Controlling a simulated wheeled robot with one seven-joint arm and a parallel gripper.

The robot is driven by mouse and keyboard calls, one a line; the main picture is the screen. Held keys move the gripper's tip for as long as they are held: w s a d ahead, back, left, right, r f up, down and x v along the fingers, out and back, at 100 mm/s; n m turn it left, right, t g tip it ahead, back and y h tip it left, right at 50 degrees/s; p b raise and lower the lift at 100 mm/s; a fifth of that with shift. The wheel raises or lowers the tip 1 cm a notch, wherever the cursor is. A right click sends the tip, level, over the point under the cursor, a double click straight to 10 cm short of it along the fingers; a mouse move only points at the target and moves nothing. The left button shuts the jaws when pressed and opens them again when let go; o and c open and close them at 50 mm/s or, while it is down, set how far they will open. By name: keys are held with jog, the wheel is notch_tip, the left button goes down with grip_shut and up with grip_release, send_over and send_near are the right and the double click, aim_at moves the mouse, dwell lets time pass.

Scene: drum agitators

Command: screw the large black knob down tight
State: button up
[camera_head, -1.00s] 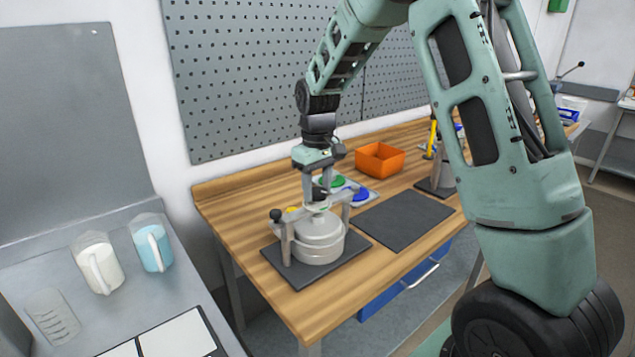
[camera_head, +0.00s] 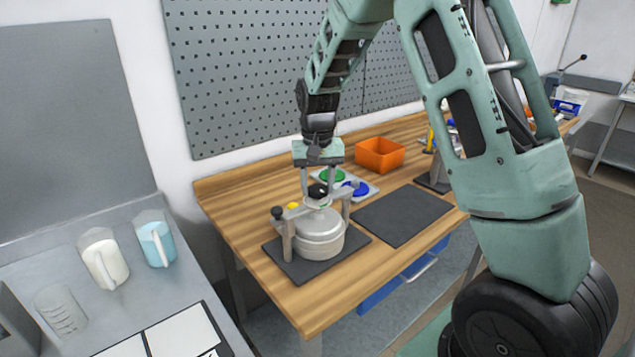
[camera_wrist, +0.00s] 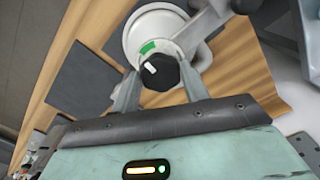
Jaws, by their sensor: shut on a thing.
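The large black knob (camera_head: 318,190) sits on top of the pale clamp bar over a grey-white lidded drum (camera_head: 319,236). In the wrist view the knob (camera_wrist: 160,73) is lobed, with a white mark on top and a green patch beside it. My gripper (camera_head: 319,186) points down from above, with one finger on each side of the knob. In the wrist view my gripper (camera_wrist: 160,70) is shut on the knob. The exact finger contact is hard to see.
The drum stands on a dark mat (camera_head: 278,262) on the wooden bench. A smaller black knob (camera_head: 277,213) tops the clamp's left post. An orange bin (camera_head: 380,155) and green and blue discs lie behind. A second dark mat (camera_head: 402,216) is bare.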

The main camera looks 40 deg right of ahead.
aim_at(318, 188)
jog(key=shift+w+r, duration=0.1)
jog(key=shift+r, duration=0.15)
jog(key=o, duration=1)
jog(key=shift+f, duration=0.1)
notch_tip(318, 188, up, 17)
jog(key=b, duration=0.2)
jog(key=shift+r, duration=0.2)
